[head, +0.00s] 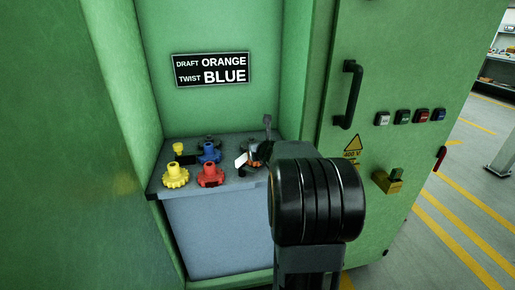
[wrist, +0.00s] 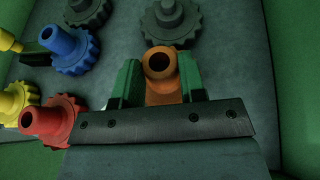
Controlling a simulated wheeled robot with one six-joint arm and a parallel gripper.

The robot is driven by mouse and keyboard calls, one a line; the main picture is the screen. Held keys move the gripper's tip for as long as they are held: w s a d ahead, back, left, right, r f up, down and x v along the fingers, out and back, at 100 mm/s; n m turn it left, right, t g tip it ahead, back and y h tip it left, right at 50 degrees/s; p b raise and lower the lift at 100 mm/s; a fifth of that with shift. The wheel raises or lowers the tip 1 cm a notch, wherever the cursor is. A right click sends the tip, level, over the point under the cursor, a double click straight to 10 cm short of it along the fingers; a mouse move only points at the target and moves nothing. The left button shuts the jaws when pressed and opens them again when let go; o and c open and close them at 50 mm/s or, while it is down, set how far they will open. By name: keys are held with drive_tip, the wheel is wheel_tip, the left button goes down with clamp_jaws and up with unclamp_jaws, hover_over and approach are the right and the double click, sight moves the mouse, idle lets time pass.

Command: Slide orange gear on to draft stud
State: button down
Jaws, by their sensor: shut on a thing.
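The orange gear (wrist: 160,88) is between the two green fingers of my gripper (wrist: 157,78), its hollow hub facing the wrist camera. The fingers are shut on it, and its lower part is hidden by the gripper. In the head view my gripper (head: 254,158) is at the right of the grey shelf, and the orange gear is mostly hidden there. A dark grey gear-like part with a round hub (wrist: 171,17) lies just beyond the orange gear in the wrist view. I cannot tell which part is the draft stud, or whether the orange gear touches the shelf.
On the shelf (head: 221,191) stand a blue gear (head: 208,153), a red gear (head: 210,176) and a yellow gear (head: 176,177), left of my gripper. A sign (head: 212,69) reads DRAFT ORANGE, TWIST BLUE. Green cabinet walls enclose the shelf. A door with a black handle (head: 348,94) is at right.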

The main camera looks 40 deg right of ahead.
drive_tip(key=shift+f+b, duration=0.4)
drive_tip(key=shift+f, duration=0.1)
drive_tip(key=c, duration=0.6)
unclamp_jaws()
drive_tip(key=shift+o, duration=0.3)
drive_tip(key=o, duration=0.3)
drive_tip(key=shift+w+a, duration=0.1)
drive_tip(key=shift+c, duration=0.6)
